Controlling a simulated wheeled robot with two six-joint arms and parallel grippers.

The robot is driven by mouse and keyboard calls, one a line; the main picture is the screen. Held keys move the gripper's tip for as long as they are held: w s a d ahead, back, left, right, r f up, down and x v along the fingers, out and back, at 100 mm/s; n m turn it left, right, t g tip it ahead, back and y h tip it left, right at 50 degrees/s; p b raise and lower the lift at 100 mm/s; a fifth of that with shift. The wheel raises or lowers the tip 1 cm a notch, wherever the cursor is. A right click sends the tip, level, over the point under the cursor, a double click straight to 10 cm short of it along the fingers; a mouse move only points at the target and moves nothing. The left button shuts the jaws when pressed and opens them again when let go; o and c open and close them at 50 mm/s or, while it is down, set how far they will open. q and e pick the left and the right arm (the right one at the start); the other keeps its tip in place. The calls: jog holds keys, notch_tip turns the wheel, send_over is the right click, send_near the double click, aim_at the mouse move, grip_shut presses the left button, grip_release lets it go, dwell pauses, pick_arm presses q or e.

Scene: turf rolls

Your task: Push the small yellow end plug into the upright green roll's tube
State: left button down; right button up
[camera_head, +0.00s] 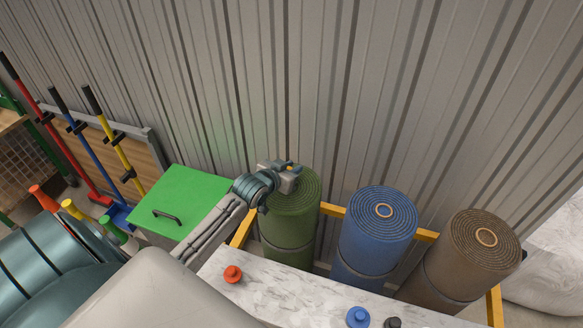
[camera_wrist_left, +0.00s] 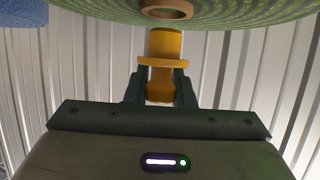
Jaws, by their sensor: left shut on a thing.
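The upright green roll (camera_head: 290,225) stands at the left of a row of rolls. My left gripper (camera_head: 290,172) is over its top end and hides its tube in the head view. In the left wrist view, my left gripper (camera_wrist_left: 160,88) is shut on the small yellow end plug (camera_wrist_left: 160,62), holding it by the knob behind its flange. The plug's plain end points at the tube (camera_wrist_left: 166,12) in the green roll's end (camera_wrist_left: 240,12). A narrow gap shows between plug and tube rim, and the plug looks slightly left of the tube's middle. My right gripper is not in view.
A blue roll (camera_head: 378,230) and a brown roll (camera_head: 470,255) stand to the right in a yellow frame (camera_head: 427,236). A marble top (camera_head: 285,300) in front bears a red plug (camera_head: 233,273), a blue plug (camera_head: 358,317) and a dark plug (camera_head: 393,323). A green-lidded box (camera_head: 190,195) stands left.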

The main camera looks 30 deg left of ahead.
pick_arm(q)
jog(key=shift+f+b, duration=0.8)
jog(key=shift+f, duration=0.8)
jog(key=c, duration=1.1)
grip_release()
jog(key=shift+c, duration=0.2)
jog(key=shift+s, duration=0.2)
jog(key=b+v, duration=0.2)
jog(key=v, duration=0.8)
jog(key=shift+s+r, duration=0.15)
jog(key=shift+r, duration=0.05)
jog(key=shift+f, duration=0.1)
